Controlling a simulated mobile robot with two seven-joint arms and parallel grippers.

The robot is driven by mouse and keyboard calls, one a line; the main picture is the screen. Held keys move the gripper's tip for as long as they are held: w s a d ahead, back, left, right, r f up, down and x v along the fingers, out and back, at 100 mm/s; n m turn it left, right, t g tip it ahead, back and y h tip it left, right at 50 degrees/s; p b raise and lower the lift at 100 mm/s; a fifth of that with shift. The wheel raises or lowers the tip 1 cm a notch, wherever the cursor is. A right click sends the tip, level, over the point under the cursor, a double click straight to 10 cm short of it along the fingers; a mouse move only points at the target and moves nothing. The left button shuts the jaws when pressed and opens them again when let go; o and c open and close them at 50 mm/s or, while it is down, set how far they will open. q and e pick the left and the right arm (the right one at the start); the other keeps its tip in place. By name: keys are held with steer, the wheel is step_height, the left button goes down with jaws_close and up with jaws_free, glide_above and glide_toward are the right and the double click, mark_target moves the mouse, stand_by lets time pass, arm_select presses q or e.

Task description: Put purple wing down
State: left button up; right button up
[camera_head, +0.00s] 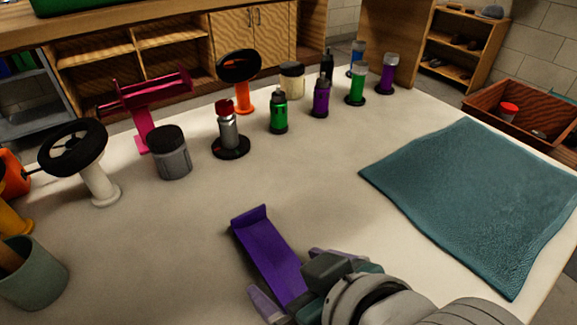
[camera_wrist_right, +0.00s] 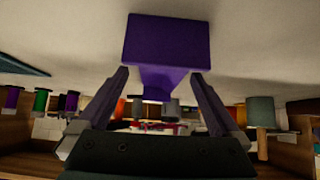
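The purple wing (camera_head: 262,243) is a long flat piece with a raised lip at its far end. It appears to lie on the pale tabletop at the front middle, though its near end is hidden by my right gripper. My right gripper (camera_head: 283,269) has one finger on each side of the wing, spread apart. In the right wrist view the wing (camera_wrist_right: 165,42) shows between and beyond the fingertips (camera_wrist_right: 160,74), with gaps to both fingers. My left gripper is not in view.
A teal cloth (camera_head: 480,205) covers the table's right side. Several bottles, including a green one (camera_head: 279,112), stand along the back. A grey jar (camera_head: 172,155), a steering wheel on a stand (camera_head: 75,148) and a pink wing on a stand (camera_head: 143,100) are at left. The table's middle is clear.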

steer(key=shift+r, duration=0.1)
steer(key=c, duration=1.5)
